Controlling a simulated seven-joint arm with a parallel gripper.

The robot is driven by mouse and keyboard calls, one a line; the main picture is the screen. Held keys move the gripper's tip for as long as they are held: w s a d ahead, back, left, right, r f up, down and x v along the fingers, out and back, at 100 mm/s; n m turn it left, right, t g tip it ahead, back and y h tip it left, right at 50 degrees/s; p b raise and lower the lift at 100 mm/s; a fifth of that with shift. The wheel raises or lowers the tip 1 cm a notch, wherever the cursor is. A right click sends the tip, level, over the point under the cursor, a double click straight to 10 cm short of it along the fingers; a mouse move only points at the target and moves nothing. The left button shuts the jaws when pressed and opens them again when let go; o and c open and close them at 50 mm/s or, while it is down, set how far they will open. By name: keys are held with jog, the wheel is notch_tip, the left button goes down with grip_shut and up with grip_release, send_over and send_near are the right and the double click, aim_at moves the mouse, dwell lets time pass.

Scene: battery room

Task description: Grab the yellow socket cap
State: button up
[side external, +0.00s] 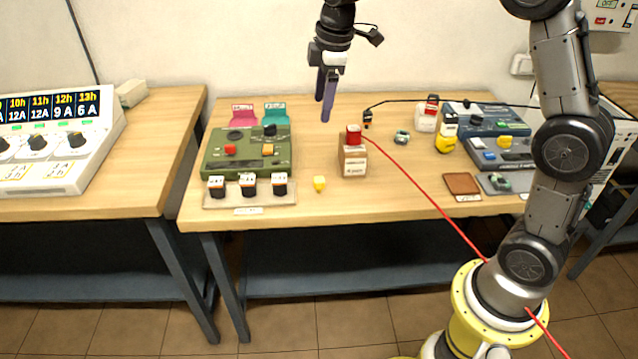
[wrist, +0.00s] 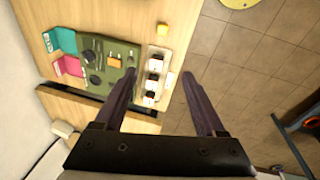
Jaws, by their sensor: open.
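The yellow socket cap (side external: 319,183) is a small yellow block on the wooden table (side external: 400,201), near its front edge. It lies right of the row of black-and-white blocks. In the wrist view, a small yellow block that looks like it (wrist: 162,29) shows at the top, beyond the fingertips. My gripper (side external: 323,108) is open and empty, high above the table and behind the cap in the side view. In the wrist view its two dark purple fingers (wrist: 158,74) are spread apart.
A green panel (side external: 215,160) with knobs stands left of the cap. A wooden block with a red top (side external: 354,163) stands close at its right. A red cable (side external: 430,202) runs across the right part of the table. Blue devices (side external: 497,122) sit at the right.

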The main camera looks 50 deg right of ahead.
jog(key=w+d+f+g, duration=0.2)
jog(key=w+f, duration=0.2)
jog(key=f, duration=0.5)
send_over(319, 178)
notch_tip(319, 178, down, 9)
jog(key=shift+w+a+f, duration=0.1)
jog(key=shift+f, duration=3.25)
jog(key=shift+c, duration=0.3)
grip_shut()
